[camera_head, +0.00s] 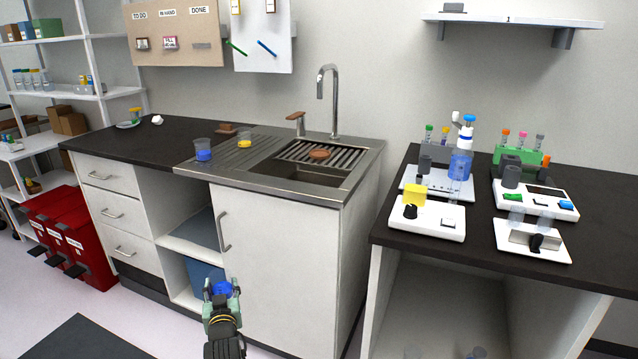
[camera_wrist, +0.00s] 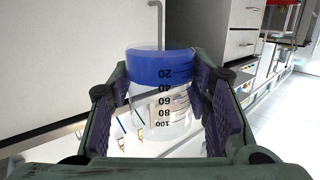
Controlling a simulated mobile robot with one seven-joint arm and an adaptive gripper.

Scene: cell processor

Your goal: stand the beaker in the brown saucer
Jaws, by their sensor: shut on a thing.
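My gripper (camera_head: 221,287) is low in front of the sink cabinet, shut on a clear beaker (camera_wrist: 160,120). The beaker has black graduation marks and a blue band of contents at its upper end in the wrist view. Both finger pads flank its sides. In the head view its blue part (camera_head: 222,289) shows between the fingers. A small round brown saucer (camera_head: 319,154) lies on the slatted rack over the sink, above and to the right of my gripper. I see nothing on it.
Another beaker with blue contents (camera_head: 203,153) and a yellow one (camera_head: 244,140) stand on the drainboard. The tap (camera_head: 334,100) rises behind the rack. The white cabinet door (camera_head: 270,265) and the counter's front edge lie between my gripper and the saucer.

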